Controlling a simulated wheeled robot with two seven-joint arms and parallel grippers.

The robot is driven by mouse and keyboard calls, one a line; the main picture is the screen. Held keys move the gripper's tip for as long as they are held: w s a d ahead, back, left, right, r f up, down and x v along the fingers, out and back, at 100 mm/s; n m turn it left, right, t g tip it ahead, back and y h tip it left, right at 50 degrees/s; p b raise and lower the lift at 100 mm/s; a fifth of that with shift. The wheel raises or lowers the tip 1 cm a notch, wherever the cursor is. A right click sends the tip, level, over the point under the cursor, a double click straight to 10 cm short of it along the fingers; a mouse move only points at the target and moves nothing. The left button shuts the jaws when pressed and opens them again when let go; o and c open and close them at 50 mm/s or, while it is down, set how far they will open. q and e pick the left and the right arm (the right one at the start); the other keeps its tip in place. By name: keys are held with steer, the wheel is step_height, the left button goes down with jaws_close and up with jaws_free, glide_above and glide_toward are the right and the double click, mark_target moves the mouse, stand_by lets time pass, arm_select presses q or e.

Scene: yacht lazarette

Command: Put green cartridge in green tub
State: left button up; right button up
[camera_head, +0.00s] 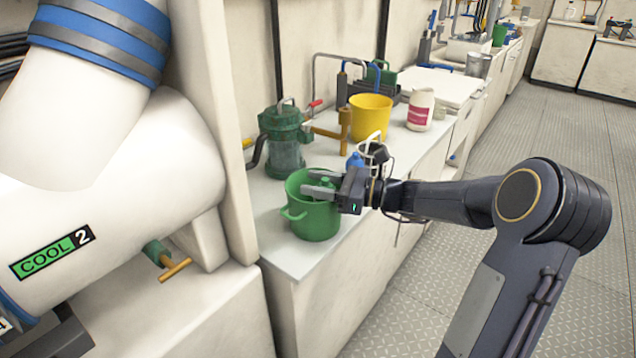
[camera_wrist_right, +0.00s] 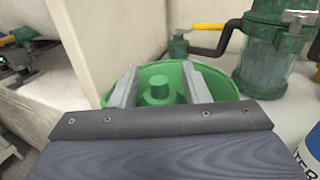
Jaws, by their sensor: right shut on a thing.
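The green tub (camera_head: 314,222) stands on the grey-white counter, with a loop handle on its side. My right gripper (camera_head: 319,183) reaches in from the right, its fingers over the tub's mouth. It is shut on the green cartridge (camera_head: 327,184), which is mostly hidden by the fingers and the tub. In the right wrist view the stepped round top of the cartridge (camera_wrist_right: 160,92) shows between the two fingers, inside the outline of the tub's rim (camera_wrist_right: 222,84). I cannot tell whether the cartridge touches the tub's bottom. My left gripper is not in view.
A green strainer housing (camera_head: 284,140) stands behind the tub, with pipes and a yellow bucket (camera_head: 370,117) farther back. A white bottle with a pink label (camera_head: 420,109) stands near the counter's right edge. A large white pipe (camera_head: 110,180) blocks the left side.

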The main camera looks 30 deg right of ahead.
steer(key=o, duration=1.3)
steer(key=shift+f, duration=0.6)
steer(key=shift+r, duration=0.4)
steer(key=p+v, duration=0.3)
steer(key=v, duration=0.9)
steer(key=s+a+n+g+h, duration=0.2)
steer(key=s+a+n+g, duration=0.3)
steer(key=a, duration=0.4)
steer(key=s+a+n+g+h, duration=0.1)
steer(key=s+a+n+g, duration=0.3)
steer(key=a+n, duration=0.45)
steer(key=s+f+n+h, duration=0.2)
steer(key=s+n, duration=0.1)
steer(key=n, duration=0.1)
steer(key=s+a+f+n+t+h, duration=0.1)
steer(key=s+f+n+h, duration=0.1)
steer(key=s+n, duration=0.2)
steer(key=s+a+f+n+h, duration=0.1)
steer(key=s+f+n+h, duration=0.1)
steer(key=s+n, duration=0.2)
steer(key=shift+s+t, duration=0.1)
steer(key=shift+t, duration=0.3)
